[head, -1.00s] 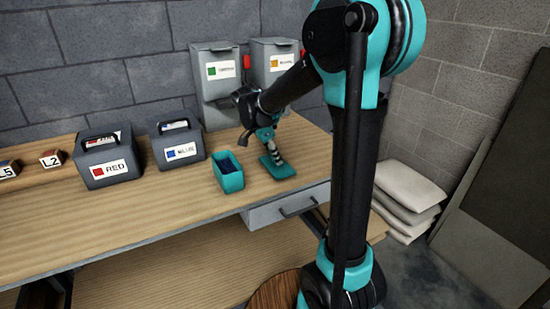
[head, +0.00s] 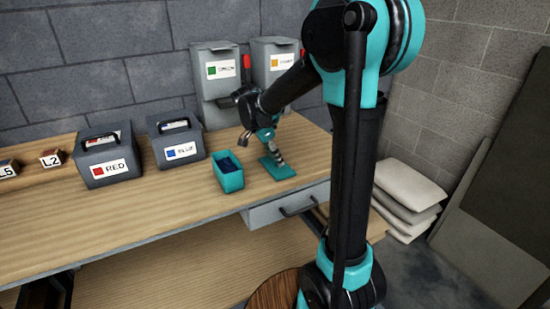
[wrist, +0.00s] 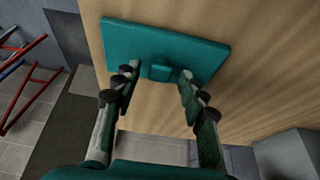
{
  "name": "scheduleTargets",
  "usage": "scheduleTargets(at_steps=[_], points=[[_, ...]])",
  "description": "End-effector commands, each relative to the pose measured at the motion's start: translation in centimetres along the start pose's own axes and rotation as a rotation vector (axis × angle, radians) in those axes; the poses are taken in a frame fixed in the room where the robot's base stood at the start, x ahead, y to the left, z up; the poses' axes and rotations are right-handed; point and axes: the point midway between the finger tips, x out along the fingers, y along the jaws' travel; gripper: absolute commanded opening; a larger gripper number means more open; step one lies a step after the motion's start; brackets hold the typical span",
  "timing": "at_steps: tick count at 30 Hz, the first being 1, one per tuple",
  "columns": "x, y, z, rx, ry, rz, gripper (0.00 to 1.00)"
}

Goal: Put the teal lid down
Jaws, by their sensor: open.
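The teal lid (head: 280,172) lies flat on the wooden workbench, just right of the open teal box (head: 229,176). It also shows in the wrist view (wrist: 165,45), with a small teal knob (wrist: 160,72) on it. My gripper (head: 279,158) is directly over the lid. In the wrist view my gripper (wrist: 158,88) has its two fingers spread apart, one on each side of the knob, with a gap to it on both sides. The teal box holds dark blue contents, too small to tell apart.
A grey box labelled RED (head: 103,158) and another labelled BLUE (head: 178,143) stand to the left. Grey wall bins, one with a green mark (head: 217,72) and one with a yellow mark (head: 283,62), are behind. The bench (head: 130,213) is bare in front of the boxes.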

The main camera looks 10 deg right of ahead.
Motion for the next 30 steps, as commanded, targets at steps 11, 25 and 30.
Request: scheduleTargets(at_steps=[11, 25, 30], points=[[-6.8, 0.0, 0.1, -0.003, 0.0, 0.0, 0.42], [-11.8, 0.0, 0.0, -0.001, 0.0, 0.0, 0.42], [-11.8, 0.0, 0.0, 0.0, 0.0, 0.0, 0.42]])
